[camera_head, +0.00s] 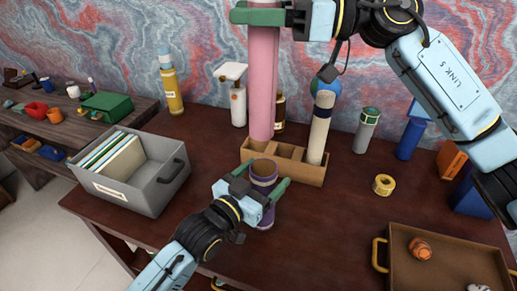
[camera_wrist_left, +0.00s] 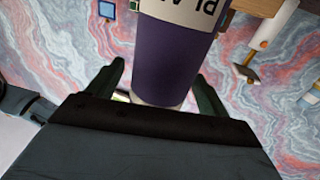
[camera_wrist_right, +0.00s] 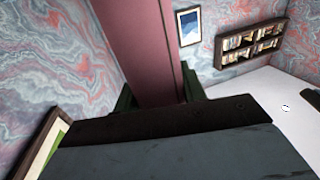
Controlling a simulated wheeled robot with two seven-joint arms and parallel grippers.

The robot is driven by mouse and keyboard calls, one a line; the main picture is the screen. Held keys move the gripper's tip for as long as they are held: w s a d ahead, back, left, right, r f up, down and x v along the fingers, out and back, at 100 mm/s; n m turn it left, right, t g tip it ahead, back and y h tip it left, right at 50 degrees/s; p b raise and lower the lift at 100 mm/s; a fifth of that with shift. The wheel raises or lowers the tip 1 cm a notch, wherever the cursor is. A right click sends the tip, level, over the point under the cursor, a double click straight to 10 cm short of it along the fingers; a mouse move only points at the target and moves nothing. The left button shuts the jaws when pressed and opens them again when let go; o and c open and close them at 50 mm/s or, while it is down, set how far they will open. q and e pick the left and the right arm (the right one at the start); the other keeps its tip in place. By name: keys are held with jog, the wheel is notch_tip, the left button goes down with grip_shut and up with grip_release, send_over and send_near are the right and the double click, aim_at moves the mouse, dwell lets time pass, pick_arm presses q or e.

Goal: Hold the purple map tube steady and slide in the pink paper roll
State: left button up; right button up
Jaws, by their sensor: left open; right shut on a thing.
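The purple map tube (camera_head: 263,212) stands upright on the desk, its open top facing up. My left gripper (camera_head: 264,181) is open, with its fingers on either side of the tube's upper part. The left wrist view shows the purple tube (camera_wrist_left: 165,60), with a pale lettered label, between the fingers. The long pink paper roll (camera_head: 262,85) is upright, and my right gripper (camera_head: 263,16) is shut on it near its top. The roll also shows in the right wrist view (camera_wrist_right: 140,45). Its lower end is near the wooden organizer behind the tube; I cannot tell whether it rests inside.
The wooden organizer (camera_head: 309,175) holds a beige roll (camera_head: 319,128). A grey file box (camera_head: 148,193) stands left. A yellow tape roll (camera_head: 383,185), a grey bottle (camera_head: 366,130) and a brown tray (camera_head: 440,266) are right. Bottles stand along the wall. Desk between tube and tray is clear.

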aim_at(257, 161)
pick_arm(q)
jog(key=shift+c, duration=0.5)
jog(key=c, duration=1)
pick_arm(e)
jog(key=f+m+t, duration=0.1)
jog(key=f, duration=0.8)
jog(key=f+m+t, duration=0.1)
jog(key=f+t, duration=0.1)
jog(key=f, duration=0.8)
jog(key=f+m+t+h, duration=0.1)
jog(key=f, duration=0.9)
jog(key=shift+w+d+f+t, duration=0.15)
jog(key=shift+w+d+t, duration=0.05)
jog(key=shift+t, duration=0.2)
